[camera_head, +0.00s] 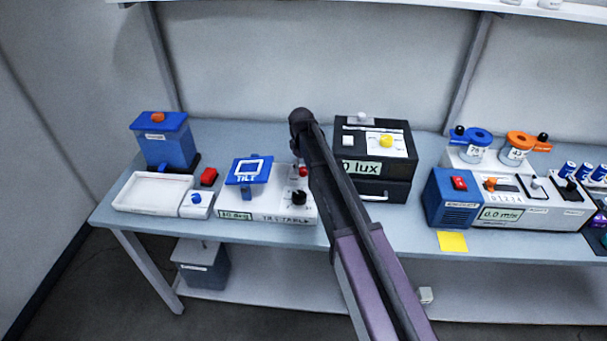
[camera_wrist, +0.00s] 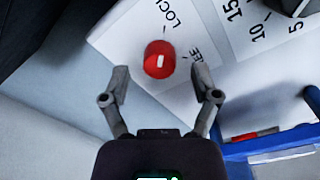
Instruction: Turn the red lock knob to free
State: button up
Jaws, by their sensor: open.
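The red lock knob (camera_wrist: 159,60) stands on the white face of the tilt table in the wrist view. A short white mark shows on it; I cannot tell clearly which label it points to. The printed "LOCK" lies above it and "FREE", partly readable, to its right. My gripper (camera_wrist: 160,76) is open, its fingertips on either side of and just short of the knob, apart from it. In the head view the knob (camera_head: 303,171) shows as a small red spot on the tilt table (camera_head: 266,211), beside my arm, which hides part of the box and my fingertips.
The blue tilt plate (camera_head: 248,171) sits left of the knob; its blue edge shows in the wrist view (camera_wrist: 270,145). A black knob (camera_head: 299,197) stands on the same box. The black lux box (camera_head: 385,160) is close on the right. A white tray (camera_head: 152,192) lies left.

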jog(key=shift+f+b, duration=0.55)
jog(key=shift+f, duration=0.25)
grip_shut()
